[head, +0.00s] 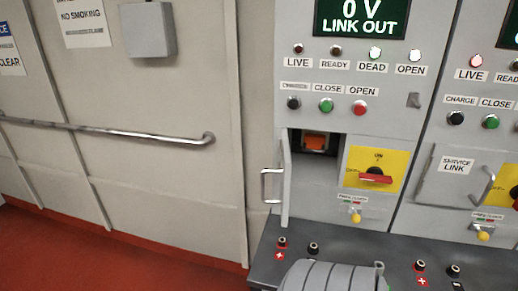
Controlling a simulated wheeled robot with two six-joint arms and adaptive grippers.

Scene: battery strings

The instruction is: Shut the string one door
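The left cabinet's small door (285,180) stands open, swung out at the left edge of its opening and seen nearly edge-on. Its metal handle (271,186) sticks out to the left. I take this for the string one door; no string number shows. Behind the door is a dark recess (298,140) with an orange block (315,141) inside. No gripper fingers show in the head view.
The right cabinet's SERVICE LINK door (452,180) is shut. A red rotary switch (376,178) on a yellow plate sits right of the opening. A dark ledge (400,250) with terminals lies below. A ribbed grey shape (335,276) covers part of it. A wall rail (120,133) runs left.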

